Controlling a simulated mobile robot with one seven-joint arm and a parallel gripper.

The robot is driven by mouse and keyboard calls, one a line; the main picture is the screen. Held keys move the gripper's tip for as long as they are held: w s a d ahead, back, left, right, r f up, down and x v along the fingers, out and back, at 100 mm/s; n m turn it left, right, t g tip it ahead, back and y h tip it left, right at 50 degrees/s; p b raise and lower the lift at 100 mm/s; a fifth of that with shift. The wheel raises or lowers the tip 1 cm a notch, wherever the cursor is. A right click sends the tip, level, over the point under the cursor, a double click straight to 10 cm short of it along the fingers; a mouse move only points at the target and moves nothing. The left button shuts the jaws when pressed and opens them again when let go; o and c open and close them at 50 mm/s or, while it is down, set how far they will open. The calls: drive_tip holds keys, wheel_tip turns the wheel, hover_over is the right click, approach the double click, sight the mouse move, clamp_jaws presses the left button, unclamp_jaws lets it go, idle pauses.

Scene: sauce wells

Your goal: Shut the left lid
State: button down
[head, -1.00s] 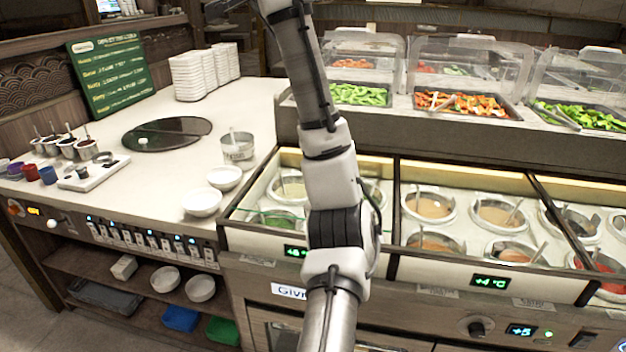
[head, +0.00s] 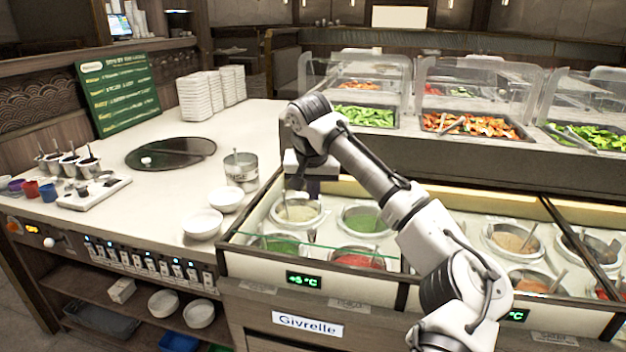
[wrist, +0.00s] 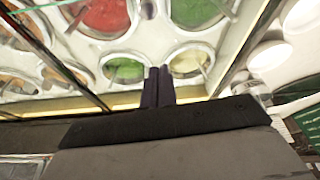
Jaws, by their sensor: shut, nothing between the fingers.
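The left bay of the sauce counter holds several round wells, with red, green and pale sauces. The left lid (head: 262,238) is clear glass; its thin greenish edge shows low across the front wells. How far it reaches over the bay is hard to tell. My gripper (head: 301,184) points down at the back of this bay, near the pale well (head: 298,212). In the wrist view my gripper (wrist: 158,72) has its two dark fingers together and empty, between the green well (wrist: 124,70) and the pale well (wrist: 188,62). I cannot tell whether it touches anything.
A raised back shelf (head: 450,160) carries salad trays under clear covers. White bowls (head: 203,223) and a metal pot (head: 241,167) stand on the counter just left of the bay. A divider (head: 407,268) separates the middle bay, partly behind my arm.

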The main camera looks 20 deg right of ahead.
drive_tip(key=x, duration=0.3)
drive_tip(key=shift+w+d+f+p, duration=0.1)
drive_tip(key=shift+w+f+p, duration=0.05)
drive_tip(key=shift+f+p, duration=0.2)
drive_tip(key=shift+s+a+f, duration=0.25)
drive_tip(key=shift+s+f, duration=0.05)
drive_tip(key=shift+s, duration=0.3)
drive_tip(key=shift+s+a+f, duration=0.25)
drive_tip(key=shift+s+f, duration=0.05)
drive_tip(key=shift+s, duration=0.25)
drive_tip(key=shift+s+a+f, duration=0.3)
drive_tip(key=shift+s, duration=0.15)
